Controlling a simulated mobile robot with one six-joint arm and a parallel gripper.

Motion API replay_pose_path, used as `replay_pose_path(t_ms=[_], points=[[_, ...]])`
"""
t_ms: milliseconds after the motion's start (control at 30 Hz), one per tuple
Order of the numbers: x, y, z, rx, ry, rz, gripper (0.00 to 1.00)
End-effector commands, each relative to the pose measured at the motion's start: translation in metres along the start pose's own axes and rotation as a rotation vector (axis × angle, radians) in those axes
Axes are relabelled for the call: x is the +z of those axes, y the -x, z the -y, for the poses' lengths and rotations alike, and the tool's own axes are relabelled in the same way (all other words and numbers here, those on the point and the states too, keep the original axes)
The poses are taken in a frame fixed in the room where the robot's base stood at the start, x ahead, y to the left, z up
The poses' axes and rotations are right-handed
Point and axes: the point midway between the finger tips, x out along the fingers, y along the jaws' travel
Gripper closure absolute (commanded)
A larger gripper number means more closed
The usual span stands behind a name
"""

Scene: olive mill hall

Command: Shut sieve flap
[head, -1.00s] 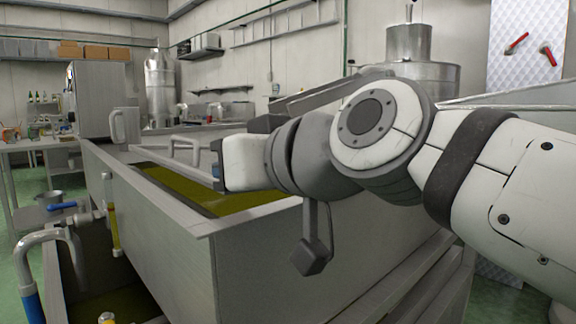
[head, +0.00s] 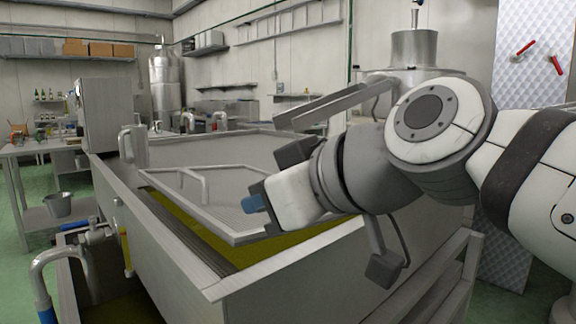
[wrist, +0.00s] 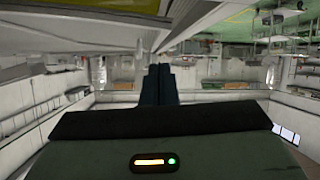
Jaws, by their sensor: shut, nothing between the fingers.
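The sieve flap (head: 235,184) is a flat grey panel with a raised rim, lying over the tank in the head view. It looks nearly level, with its near edge a little above the tank's near rim. Its bent-tube handle (head: 190,183) stands on its left part. Olive-green liquid shows along its near and left edges. My gripper (head: 254,204), with blue fingertips, is shut and empty over the flap's near right part. Whether it touches the flap I cannot tell. The dark fingers show together in the wrist view (wrist: 158,85). My wrist hides the flap's right corner.
The metal tank (head: 290,270) has a broad rim. A valve with a blue lever (head: 75,225) and a bent pipe stand at its left. A steel cylinder (head: 415,50) rises behind my arm. A bucket (head: 58,204) sits on the side bench's lower shelf.

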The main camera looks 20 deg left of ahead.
Motion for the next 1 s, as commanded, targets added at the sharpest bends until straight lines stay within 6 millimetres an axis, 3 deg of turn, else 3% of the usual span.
replay_pose_path(t_ms=[33,100,533,1000], points=[[-0.023,0.001,-0.005,-0.021,0.047,0.044,1.0],[-0.032,-0.004,-0.008,-0.054,0.118,0.101,1.0],[-0.075,-0.022,-0.027,-0.339,0.531,0.391,1.0],[-0.116,-0.013,-0.044,-0.801,0.903,0.568,1.0]])
